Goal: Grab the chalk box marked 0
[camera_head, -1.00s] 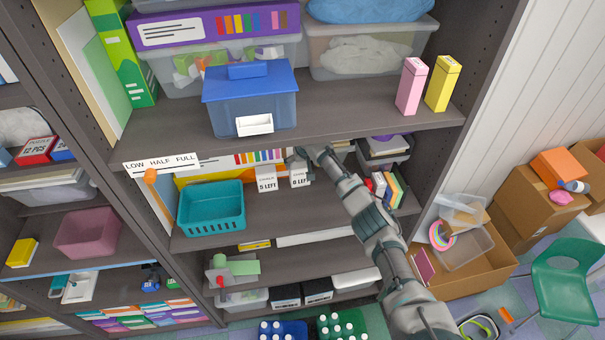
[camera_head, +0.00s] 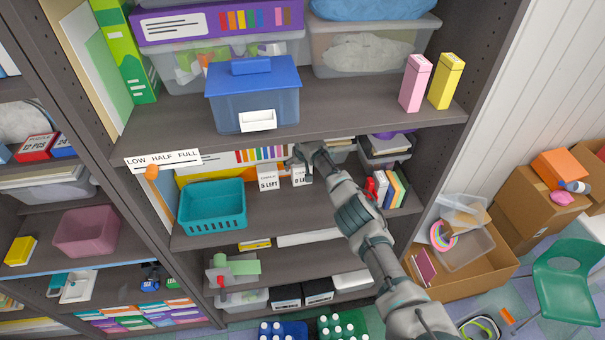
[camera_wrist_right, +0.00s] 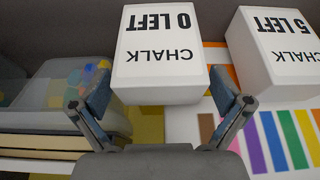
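The chalk box marked 0 (camera_head: 301,178) is a small white box with black lettering, on the middle shelf. In the right wrist view the same box (camera_wrist_right: 158,55) appears with its text upside down, "CHALK 0 LEFT". My right gripper (camera_head: 303,157) is at the box in the head view and hides part of it. In the right wrist view the gripper (camera_wrist_right: 161,95) is open, one finger on each side of the box's near end. Whether the fingers touch it, I cannot tell. My left gripper is not in view.
The chalk box marked 5 (camera_head: 267,178) stands close on the left and also shows in the wrist view (camera_wrist_right: 275,50). A teal basket (camera_head: 212,207) is further left. A shelf board (camera_head: 330,108) with a blue-lidded bin (camera_head: 254,95) is above. Books (camera_head: 396,190) stand to the right.

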